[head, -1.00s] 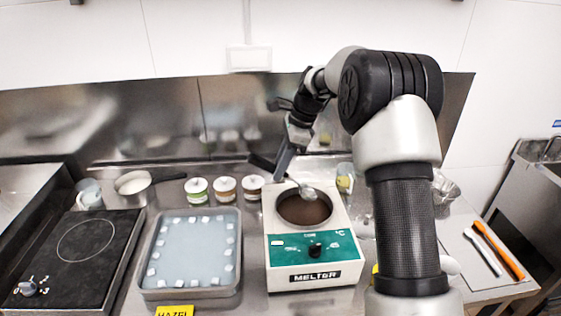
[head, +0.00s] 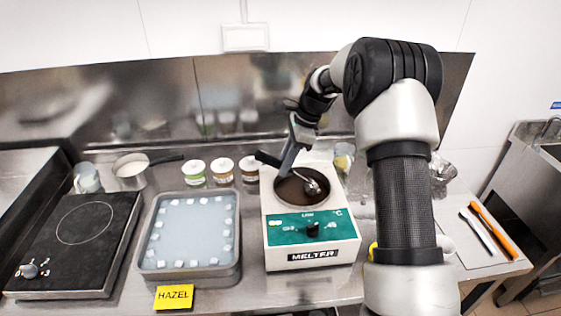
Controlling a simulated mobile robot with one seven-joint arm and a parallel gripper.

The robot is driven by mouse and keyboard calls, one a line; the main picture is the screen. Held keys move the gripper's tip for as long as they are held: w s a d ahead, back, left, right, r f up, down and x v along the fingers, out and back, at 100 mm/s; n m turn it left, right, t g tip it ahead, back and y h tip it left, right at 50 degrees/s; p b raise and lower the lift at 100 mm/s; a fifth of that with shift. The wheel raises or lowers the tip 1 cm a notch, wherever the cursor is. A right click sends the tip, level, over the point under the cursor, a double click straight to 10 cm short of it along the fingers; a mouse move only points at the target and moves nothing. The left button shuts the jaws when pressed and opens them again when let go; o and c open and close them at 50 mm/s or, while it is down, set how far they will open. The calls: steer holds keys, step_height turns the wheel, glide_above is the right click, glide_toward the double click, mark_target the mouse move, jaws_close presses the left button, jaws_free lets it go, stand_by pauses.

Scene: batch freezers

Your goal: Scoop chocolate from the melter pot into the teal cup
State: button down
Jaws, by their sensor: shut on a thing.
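The melter (head: 311,255) is a white box with a green front panel, and its round pot (head: 290,196) holds dark brown chocolate. My gripper (head: 286,168) is over the pot's back left part, shut on a scoop with a black handle (head: 266,159). The scoop's metal bowl (head: 313,187) is low inside the pot, at the chocolate near its right side; how deep it dips I cannot tell. No cup shows a clear teal colour. A pale greyish cup (head: 88,179) stands at the far left, and a clear cup with something yellow (head: 343,158) stands behind the melter.
A tray of small white pieces (head: 190,270) sits left of the melter, with a yellow HAZEL card (head: 174,297) before it. Several jars (head: 222,170), a saucepan (head: 131,172) and a black hotplate (head: 75,245) are further left. White and orange tools (head: 496,232) lie at right.

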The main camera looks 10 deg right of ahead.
mark_target(272, 158)
steer(key=shift+d, duration=1.25)
steer(key=shift+a, duration=0.15)
steer(key=shift+a+f+h, duration=1)
steer(key=shift+f+h, duration=0.15)
steer(key=shift+h, duration=0.35)
steer(key=shift+r, duration=0.85)
steer(key=shift+a+r, duration=0.25)
steer(key=shift+r, duration=0.75)
steer(key=shift+a+r, duration=0.25)
steer(key=shift+r, duration=0.75)
steer(key=shift+a+f+h, duration=0.2)
steer(key=shift+a+h, duration=1.45)
steer(key=shift+h, duration=0.35)
steer(key=shift+s, duration=0.1)
